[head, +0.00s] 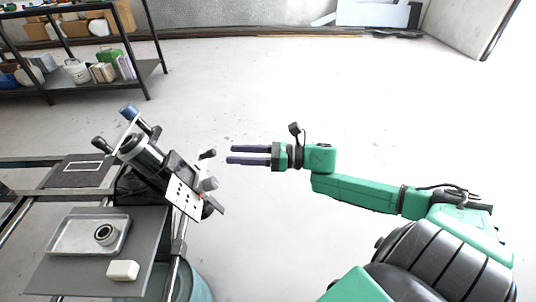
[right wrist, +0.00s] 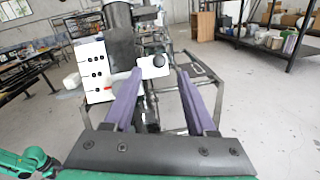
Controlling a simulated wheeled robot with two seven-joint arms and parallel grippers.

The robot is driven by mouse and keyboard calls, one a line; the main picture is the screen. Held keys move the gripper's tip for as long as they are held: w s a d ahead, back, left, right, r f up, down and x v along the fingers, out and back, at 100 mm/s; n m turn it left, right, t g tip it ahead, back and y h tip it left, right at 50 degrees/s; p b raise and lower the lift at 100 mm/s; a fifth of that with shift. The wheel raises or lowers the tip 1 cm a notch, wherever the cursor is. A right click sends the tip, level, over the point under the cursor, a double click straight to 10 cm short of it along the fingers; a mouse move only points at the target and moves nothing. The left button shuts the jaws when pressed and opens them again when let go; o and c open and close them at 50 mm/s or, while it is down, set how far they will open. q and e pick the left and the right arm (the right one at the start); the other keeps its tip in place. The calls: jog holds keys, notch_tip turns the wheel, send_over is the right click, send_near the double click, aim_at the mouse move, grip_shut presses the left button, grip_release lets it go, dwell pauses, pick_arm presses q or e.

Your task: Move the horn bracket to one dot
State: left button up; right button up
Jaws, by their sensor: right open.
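A white plate with rows of black dots (head: 184,196) is fixed to the lower end of a tilted black and grey cylinder assembly (head: 143,152). It also shows in the right wrist view (right wrist: 95,72). Beside it is a small pale piece with a dark round knob (right wrist: 158,61), which may be the horn bracket; I cannot tell for sure. My right gripper (head: 228,154) is open and empty, its two purple fingers pointing left towards the assembly, apart from it. In the wrist view the knob shows beyond and between the fingertips (right wrist: 160,73). My left gripper is not in view.
The assembly stands at a dark frame bench. On the bench's grey board (head: 56,278) are a metal tray (head: 65,235) with a dark ring (head: 106,234) and a white block (head: 123,270). A loaded shelf (head: 148,70) stands at the back left. The floor around is free.

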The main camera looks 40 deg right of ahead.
jog(key=p+v, duration=0.1)
jog(key=v, duration=0.7)
